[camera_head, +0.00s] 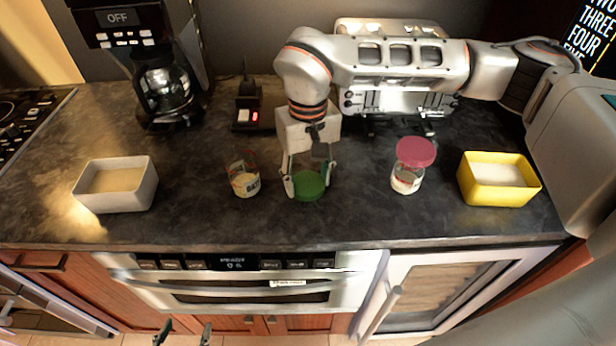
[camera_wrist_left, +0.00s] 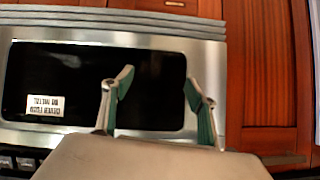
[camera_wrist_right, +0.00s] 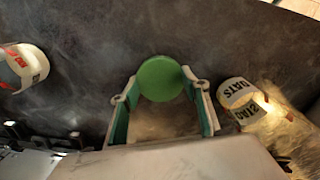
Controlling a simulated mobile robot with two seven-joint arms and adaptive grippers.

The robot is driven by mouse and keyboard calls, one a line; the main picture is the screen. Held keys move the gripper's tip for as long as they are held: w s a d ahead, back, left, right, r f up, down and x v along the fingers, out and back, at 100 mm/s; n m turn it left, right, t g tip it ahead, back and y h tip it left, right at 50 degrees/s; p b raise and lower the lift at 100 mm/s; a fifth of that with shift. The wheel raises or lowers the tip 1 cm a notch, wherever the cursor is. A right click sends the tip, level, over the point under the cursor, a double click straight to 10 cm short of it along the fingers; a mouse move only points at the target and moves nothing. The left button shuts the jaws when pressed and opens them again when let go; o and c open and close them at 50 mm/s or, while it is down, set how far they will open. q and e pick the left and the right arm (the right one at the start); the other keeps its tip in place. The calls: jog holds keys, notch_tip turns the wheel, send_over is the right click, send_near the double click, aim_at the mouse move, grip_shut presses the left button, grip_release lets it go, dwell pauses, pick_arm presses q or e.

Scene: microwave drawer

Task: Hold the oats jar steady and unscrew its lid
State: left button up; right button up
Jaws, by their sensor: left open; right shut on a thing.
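The oats jar (camera_head: 245,185) is small and clear, with pale contents and a label. It stands without a lid on the counter, left of my right gripper; it also shows at the right of the right wrist view (camera_wrist_right: 240,98). My right gripper (camera_head: 308,178) is shut on a round green lid (camera_head: 309,187), which shows between its fingertips in the right wrist view (camera_wrist_right: 160,80). Whether the lid touches the counter I cannot tell. My left gripper (camera_head: 184,333) is open and empty, low in front of the drawer front; its fingers show apart in the left wrist view (camera_wrist_left: 155,85).
A red-lidded jar (camera_head: 407,180) and a yellow container (camera_head: 498,196) stand to the right. A white container (camera_head: 118,203) is at left. A coffee maker (camera_head: 165,90) and a silver appliance (camera_head: 385,105) stand behind. The microwave drawer (camera_head: 245,290) is below the counter edge.

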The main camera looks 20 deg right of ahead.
aim_at(308, 183)
jog(key=shift+f, duration=0.2)
jog(key=o, duration=1.2)
jog(key=shift+o, duration=0.2)
jog(key=shift+r, duration=0.1)
notch_tip(308, 183, up, 12)
